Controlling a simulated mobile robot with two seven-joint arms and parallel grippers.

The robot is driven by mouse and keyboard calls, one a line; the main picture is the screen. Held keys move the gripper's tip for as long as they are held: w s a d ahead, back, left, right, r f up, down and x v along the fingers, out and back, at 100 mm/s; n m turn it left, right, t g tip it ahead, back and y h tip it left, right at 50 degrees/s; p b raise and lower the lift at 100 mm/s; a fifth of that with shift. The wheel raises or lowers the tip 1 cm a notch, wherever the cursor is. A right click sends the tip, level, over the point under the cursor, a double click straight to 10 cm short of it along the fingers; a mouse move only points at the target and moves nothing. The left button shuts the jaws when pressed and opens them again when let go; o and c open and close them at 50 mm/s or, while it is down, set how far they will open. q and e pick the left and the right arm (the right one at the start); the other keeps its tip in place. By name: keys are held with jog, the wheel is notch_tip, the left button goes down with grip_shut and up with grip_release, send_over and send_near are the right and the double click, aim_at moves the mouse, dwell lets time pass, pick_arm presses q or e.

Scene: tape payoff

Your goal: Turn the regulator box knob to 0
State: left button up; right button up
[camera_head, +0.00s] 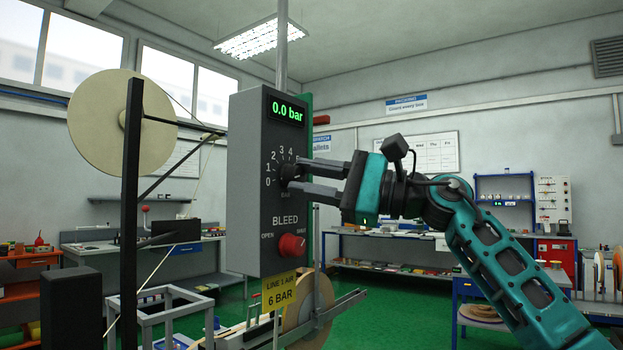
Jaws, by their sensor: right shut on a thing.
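The grey regulator box (252,235) stands upright in the middle of the view. Its green display (286,110) reads 0.0 bar. The black regulator knob (289,171) sits in the middle of the front face, inside a dial marked from 0 upward. My right gripper (296,178) comes in from the right and is shut on the knob, one finger above the other. The fingers hide part of the knob and dial, so I cannot tell where its pointer is. A red bleed knob (291,246) sits lower, between OPEN and SHUT marks. My left gripper is not in view.
A yellow tag (279,292) reading LINE 1 AIR 6 BAR hangs below the box. A black post (130,220) with a large cream reel (98,125) stands left. Workbenches (390,240) line the back. The space right of the box holds my right arm.

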jog(key=o, duration=1.1)
jog(key=b+v, duration=0.2)
jog(key=v, duration=1.1)
